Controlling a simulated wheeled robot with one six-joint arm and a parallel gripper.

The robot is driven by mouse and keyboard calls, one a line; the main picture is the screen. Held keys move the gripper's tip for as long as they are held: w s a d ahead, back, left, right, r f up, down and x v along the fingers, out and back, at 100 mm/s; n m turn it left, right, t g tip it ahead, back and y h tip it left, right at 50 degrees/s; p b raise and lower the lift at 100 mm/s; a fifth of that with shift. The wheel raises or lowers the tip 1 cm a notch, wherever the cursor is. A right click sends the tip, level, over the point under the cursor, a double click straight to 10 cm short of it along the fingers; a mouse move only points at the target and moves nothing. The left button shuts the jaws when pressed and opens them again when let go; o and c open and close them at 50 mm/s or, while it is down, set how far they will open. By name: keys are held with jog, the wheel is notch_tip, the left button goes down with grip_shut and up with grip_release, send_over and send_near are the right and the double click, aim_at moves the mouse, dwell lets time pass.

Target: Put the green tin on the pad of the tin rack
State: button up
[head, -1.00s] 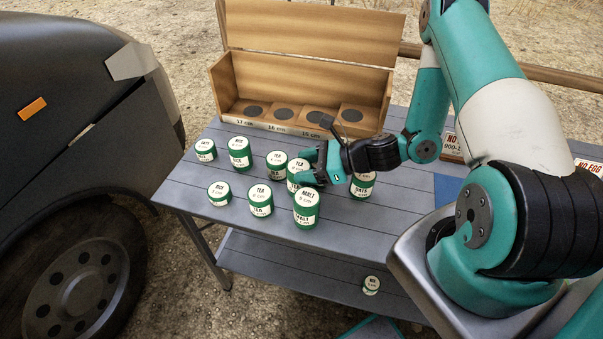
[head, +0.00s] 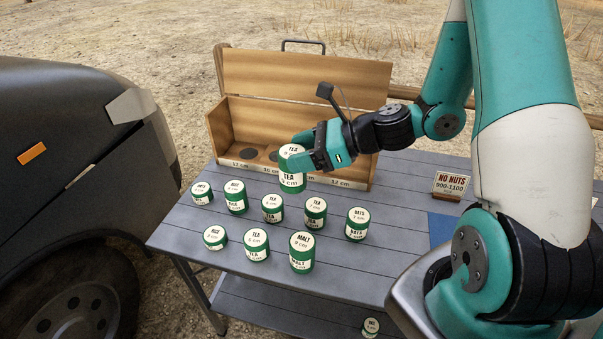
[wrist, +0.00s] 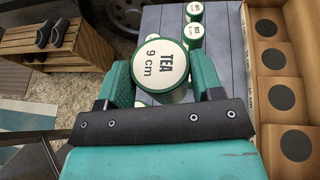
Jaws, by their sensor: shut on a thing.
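My gripper (head: 308,160) is shut on a green tin (head: 291,180) with a white lid marked TEA, held above the table just in front of the rack. In the wrist view the tin (wrist: 161,63) reads TEA 9 cm and sits between both fingers. The wooden tin rack (head: 215,132) stands at the back of the table, with dark round pads in its bays and cm labels along the front. One pad (head: 222,154) shows at its left end; my gripper and the tin hide some of the others. The wrist view shows several pads (wrist: 279,96) in a row.
Several other green tins stand on the grey table (head: 390,270), including a MALT tin (head: 301,252), a RICE tin (head: 215,238) and an OATS tin (head: 357,224). Another tin (head: 371,326) is on the lower shelf.

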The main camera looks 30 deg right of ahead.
notch_tip(320, 180, up, 2)
jog(key=shift+r, duration=0.1)
jog(key=w+d+f+m+t+b, duration=0.1)
jog(key=w+d+f+b, duration=0.2)
jog(key=w, duration=0.7)
jog(key=w+d+f+b, duration=0.1)
jog(key=w+f+b, duration=0.3)
jog(key=w, duration=0.6)
jog(key=w+a+r+m+t+h+b, duration=0.15)
jog(key=w+r+b, duration=0.25)
jog(key=w, duration=0.4)
jog(key=w+a+r+m+t+h+b, duration=0.1)
jog(key=w+r+m+h+b, duration=0.1)
jog(key=w+r+b, duration=0.35)
jog(key=f, duration=0.6)
jog(key=w+f, duration=0.1)
jog(key=f, duration=1.3)
jog(key=shift+w+f, duration=0.2)
jog(key=shift+w, duration=0.1)
